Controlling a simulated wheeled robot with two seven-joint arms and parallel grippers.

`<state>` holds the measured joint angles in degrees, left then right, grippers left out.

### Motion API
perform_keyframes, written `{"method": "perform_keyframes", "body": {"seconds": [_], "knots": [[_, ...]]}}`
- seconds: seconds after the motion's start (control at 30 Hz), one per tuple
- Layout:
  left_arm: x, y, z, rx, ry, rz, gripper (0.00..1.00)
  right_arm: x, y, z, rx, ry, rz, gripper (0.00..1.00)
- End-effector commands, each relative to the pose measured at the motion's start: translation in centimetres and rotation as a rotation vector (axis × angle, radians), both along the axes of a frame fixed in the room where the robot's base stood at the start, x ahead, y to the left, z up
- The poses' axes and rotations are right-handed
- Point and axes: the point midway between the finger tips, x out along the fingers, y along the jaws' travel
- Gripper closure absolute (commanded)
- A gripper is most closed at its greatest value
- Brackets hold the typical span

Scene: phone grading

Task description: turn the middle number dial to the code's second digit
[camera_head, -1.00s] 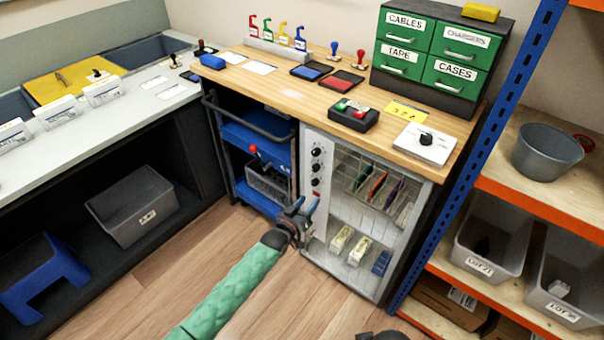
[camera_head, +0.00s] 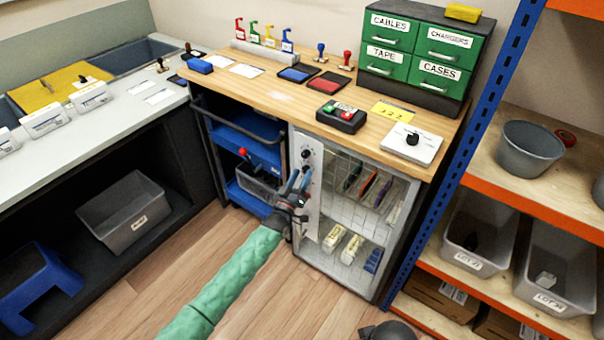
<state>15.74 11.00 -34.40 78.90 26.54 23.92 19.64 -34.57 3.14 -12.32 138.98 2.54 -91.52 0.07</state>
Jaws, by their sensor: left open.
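The white dial panel (camera_head: 313,146) is the left strip of the glass-fronted cabinet's face. The top black dial (camera_head: 306,153) shows clearly. The middle dial sits just below it, partly covered by my left gripper (camera_head: 299,181). The gripper is open, with its blue-tipped fingers pointing up at the panel by the middle dial. I cannot tell whether they touch it. The lowest dial is hidden behind the gripper. A yellow note (camera_head: 391,112) on the wooden top carries a code that looks like 322. The dial markings are too small to read.
The cabinet (camera_head: 335,262) holds phones behind its front. A blue trolley (camera_head: 235,134) stands close at the left of the panel. A blue-and-orange shelf rack (camera_head: 467,150) with grey bins stands at the right. The floor (camera_head: 180,275) in front is clear.

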Motion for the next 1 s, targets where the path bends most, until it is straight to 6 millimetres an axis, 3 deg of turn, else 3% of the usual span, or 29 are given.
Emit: {"method": "perform_keyframes", "body": {"seconds": [0.4,0.43,0.6,0.67,1.0], "knots": [[0.8,-0.5,0.3,0.001,0.001,0.000,0.54,-0.4,0.1,0.6,0.002,0.008,-0.006,0.64],[0.8,-0.5,0.3,0.001,0.001,0.000,0.56,-0.4,0.1,0.6,0.002,0.009,-0.005,0.64],[0.8,-0.5,0.3,0.001,0.001,0.000,0.90,-0.3,-0.1,0.4,-0.003,0.011,-0.003,0.64],[0.8,-0.4,0.3,0.001,0.001,0.000,0.99,-0.3,-0.1,0.3,-0.006,0.011,-0.001,0.64],[0.8,-0.4,0.0,0.043,-0.031,-0.001,0.99,0.2,0.1,-0.6,0.003,-0.012,0.006,0.64]]}}
